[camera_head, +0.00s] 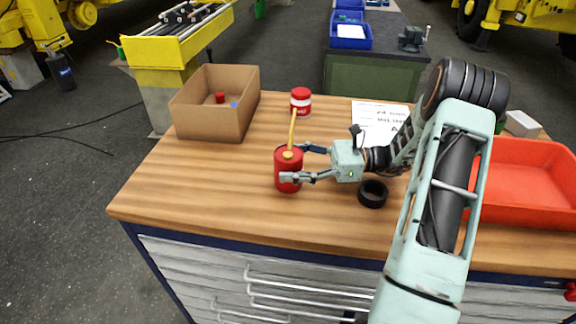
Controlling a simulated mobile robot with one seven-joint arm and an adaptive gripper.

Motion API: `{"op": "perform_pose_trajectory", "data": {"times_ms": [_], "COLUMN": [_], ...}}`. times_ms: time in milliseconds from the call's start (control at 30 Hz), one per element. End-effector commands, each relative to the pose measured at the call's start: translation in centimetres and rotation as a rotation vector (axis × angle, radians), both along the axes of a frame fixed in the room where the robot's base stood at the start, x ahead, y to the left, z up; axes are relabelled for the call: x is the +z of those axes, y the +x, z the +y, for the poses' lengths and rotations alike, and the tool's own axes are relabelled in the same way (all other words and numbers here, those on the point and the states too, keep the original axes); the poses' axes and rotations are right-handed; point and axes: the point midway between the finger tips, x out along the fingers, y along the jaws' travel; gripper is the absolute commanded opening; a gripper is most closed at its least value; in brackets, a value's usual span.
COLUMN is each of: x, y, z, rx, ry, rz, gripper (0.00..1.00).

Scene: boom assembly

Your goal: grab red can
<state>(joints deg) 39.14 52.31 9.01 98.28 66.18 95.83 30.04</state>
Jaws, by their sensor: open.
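A red can (287,171) with a thin yellow spout stands upright on the wooden workbench, left of the picture's middle. My gripper (297,163) reaches in from the right, with one finger behind the can and the other across its front. The fingers are open around the can's body, and part of its front is hidden by the near finger. I cannot tell whether either finger touches it. A smaller red container (300,101) with a white band stands behind it on the bench.
A cardboard box (214,120) with small red and blue items stands at the back left. A black ring (372,194) lies just below my wrist. A red-orange bin (527,180) is at right, and a printed sheet (378,118) lies behind my arm. The bench's front left (190,205) is clear.

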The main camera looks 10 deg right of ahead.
Motion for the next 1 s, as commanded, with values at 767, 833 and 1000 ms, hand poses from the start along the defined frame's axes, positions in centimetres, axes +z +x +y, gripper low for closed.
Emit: {"op": "perform_pose_trajectory", "data": {"times_ms": [767, 833, 1000], "x": [0.0, 0.0, 0.0], "y": [0.9, 0.9, 0.9], "z": [4.9, 4.9, 4.9], "rx": [0.001, 0.000, 0.000], "ry": [-0.003, -0.003, -0.003], "rz": [0.001, 0.001, 0.001], "gripper": [0.40, 0.32, 0.14]}}
